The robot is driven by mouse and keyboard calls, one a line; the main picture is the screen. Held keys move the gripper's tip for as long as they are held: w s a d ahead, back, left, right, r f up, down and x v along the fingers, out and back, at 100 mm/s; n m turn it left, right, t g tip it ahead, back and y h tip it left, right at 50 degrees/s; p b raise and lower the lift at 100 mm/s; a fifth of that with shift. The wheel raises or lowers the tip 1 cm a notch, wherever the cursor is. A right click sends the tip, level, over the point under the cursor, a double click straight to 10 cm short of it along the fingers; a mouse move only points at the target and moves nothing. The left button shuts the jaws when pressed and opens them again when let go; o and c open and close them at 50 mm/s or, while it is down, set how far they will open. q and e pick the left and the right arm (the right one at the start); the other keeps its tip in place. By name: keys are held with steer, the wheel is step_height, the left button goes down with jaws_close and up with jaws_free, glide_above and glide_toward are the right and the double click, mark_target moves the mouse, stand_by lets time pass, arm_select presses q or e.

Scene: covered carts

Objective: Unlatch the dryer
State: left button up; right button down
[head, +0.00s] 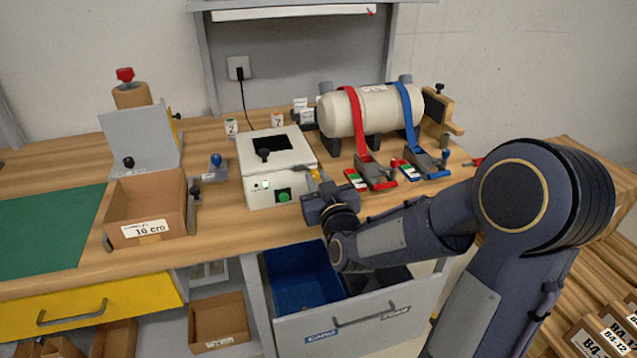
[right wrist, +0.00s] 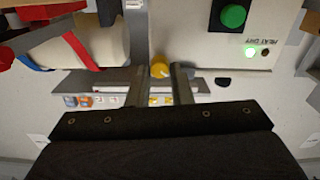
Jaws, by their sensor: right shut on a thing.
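The dryer (head: 278,160) is a white box with a dark window, a black knob on top and a green button on its front. A small green light glows beside the button. In the right wrist view the dryer's white panel (right wrist: 265,22) shows at the upper right. My right gripper (head: 317,184) is at the dryer's right side. It is shut on the yellow latch (right wrist: 160,70), which shows between the fingers (right wrist: 160,78); the latch also shows in the head view (head: 315,174). My left gripper is not in view.
Right of the dryer, a white cylinder (head: 378,111) rests under red and blue straps with buckles. An open cardboard box (head: 148,207) and a green mat (head: 48,230) lie to the left. An open drawer with a blue bin (head: 303,278) is below my right arm.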

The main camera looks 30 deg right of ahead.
steer(key=m+b, duration=0.5)
steer(key=b, duration=0.1)
steer(key=shift+f, duration=0.2)
steer(key=shift+r+m+b, duration=0.15)
steer(key=shift+m+b, duration=1.45)
steer(key=shift+m, duration=0.1)
steer(key=c, duration=1.3)
jaws_free()
steer(key=shift+s, duration=0.1)
steer(key=v, duration=0.7)
steer(key=shift+s+p, duration=0.35)
steer(key=shift+p, duration=0.1)
steer(key=shift+a, duration=0.1)
